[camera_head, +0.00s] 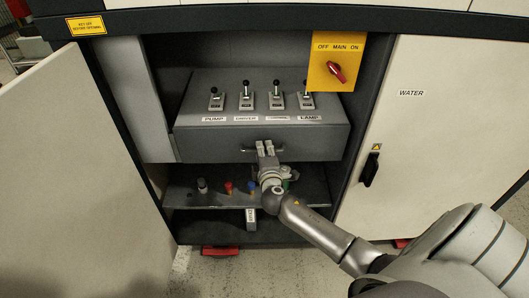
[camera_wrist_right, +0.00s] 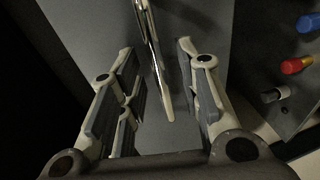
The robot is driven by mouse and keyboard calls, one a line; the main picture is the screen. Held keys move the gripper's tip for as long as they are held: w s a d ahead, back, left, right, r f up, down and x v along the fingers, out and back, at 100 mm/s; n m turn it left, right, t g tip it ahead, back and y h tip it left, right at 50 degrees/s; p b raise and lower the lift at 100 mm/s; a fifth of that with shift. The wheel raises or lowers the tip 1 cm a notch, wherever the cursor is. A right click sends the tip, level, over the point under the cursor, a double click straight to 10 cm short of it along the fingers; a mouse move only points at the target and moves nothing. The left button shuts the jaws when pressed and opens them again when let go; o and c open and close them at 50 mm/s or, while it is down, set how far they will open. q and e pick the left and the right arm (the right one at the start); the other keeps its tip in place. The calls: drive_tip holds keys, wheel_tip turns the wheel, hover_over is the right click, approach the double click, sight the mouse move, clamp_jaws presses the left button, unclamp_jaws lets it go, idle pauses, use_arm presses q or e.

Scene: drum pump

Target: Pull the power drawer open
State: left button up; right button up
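The power drawer (camera_head: 195,146) is a grey box in the open cabinet, with several lever switches on top labelled PUMP, DRIVER, LAMP and one hard to read. A thin metal handle (camera_head: 248,150) is on its front face. My right gripper (camera_head: 265,148) is at the handle and covers part of it. In the right wrist view, the shiny handle bar (camera_wrist_right: 153,55) runs between the two open fingers of this gripper (camera_wrist_right: 158,65). A gap shows on each side of the bar. My left gripper is not in view.
Below the drawer, a shelf (camera_head: 185,197) holds several small coloured items. The cabinet's left door (camera_head: 80,170) stands open. On the right are a yellow main-switch panel (camera_head: 325,48) with a red knob and a closed WATER door (camera_head: 430,130).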

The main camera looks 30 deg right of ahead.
drive_tip(key=shift+c, duration=0.5)
clamp_jaws()
